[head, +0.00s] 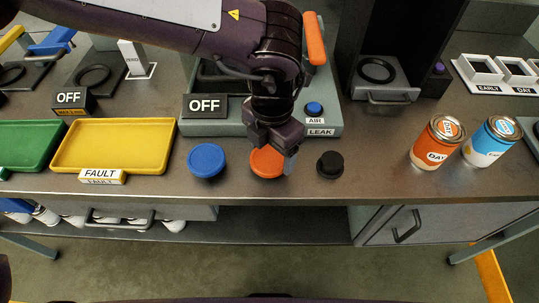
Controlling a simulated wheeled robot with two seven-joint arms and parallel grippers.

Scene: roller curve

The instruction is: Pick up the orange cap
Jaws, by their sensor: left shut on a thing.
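The orange cap (265,164) is at the front of the bench, between a blue cap (207,160) and a black cap (330,164). My left gripper (277,155) points down over the orange cap and is shut on it. The gripper hides the cap's upper right part. I cannot tell whether the cap touches the bench. My right gripper is not in view.
A yellow tray (112,121) and a green tray (14,169) lie on the left. A leak tester (222,127) stands behind the gripper. An orange can (436,142) and a blue can (490,141) stand on the right. Bare bench lies between the black cap and the cans.

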